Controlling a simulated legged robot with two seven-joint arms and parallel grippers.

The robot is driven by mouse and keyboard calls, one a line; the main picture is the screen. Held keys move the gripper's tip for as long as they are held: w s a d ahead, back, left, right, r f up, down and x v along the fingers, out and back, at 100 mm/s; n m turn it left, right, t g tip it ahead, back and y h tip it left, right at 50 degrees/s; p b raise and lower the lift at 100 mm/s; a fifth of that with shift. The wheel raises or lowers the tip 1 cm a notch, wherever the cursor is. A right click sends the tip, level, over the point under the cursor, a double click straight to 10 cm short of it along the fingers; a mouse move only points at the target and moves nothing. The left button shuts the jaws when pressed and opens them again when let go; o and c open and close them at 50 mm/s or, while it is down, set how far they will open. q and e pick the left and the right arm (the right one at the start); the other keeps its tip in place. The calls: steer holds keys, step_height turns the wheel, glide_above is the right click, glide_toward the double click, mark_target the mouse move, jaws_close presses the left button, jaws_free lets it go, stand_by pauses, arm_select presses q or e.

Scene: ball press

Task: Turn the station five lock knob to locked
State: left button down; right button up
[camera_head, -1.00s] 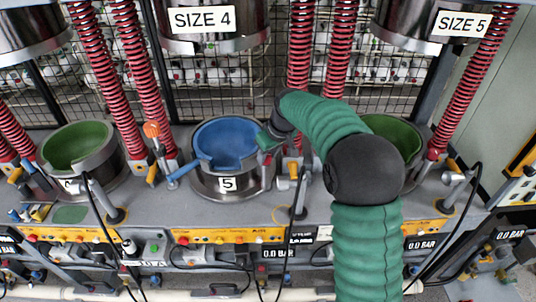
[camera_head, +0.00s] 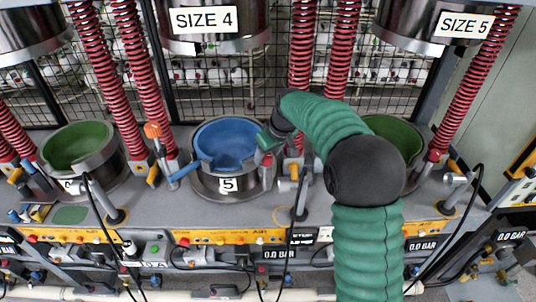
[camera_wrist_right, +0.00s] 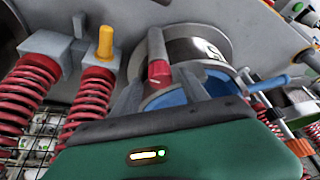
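Station five is the blue bowl (camera_head: 222,139) in a steel ring marked "5" (camera_head: 228,184). A grey post with a red end stands at its right rim. I take it for the lock knob (camera_head: 267,172); it also shows in the right wrist view (camera_wrist_right: 158,72). My right gripper (camera_head: 264,142) is over the bowl's right rim, close above the post. In the right wrist view its grey fingers (camera_wrist_right: 160,92) are apart, with the red end between them. I cannot tell whether they touch it. My left gripper is not in view.
Red springs (camera_head: 300,50) stand behind the station. An orange-topped lever (camera_head: 153,131) and a blue handle (camera_head: 183,170) are to the left. A yellow-topped peg (camera_head: 294,171) is close on the right. A green bowl (camera_head: 78,146) is at far left.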

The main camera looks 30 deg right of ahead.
steer(key=shift+s, duration=0.1)
steer(key=v, duration=1.6)
steer(key=shift+r, duration=0.3)
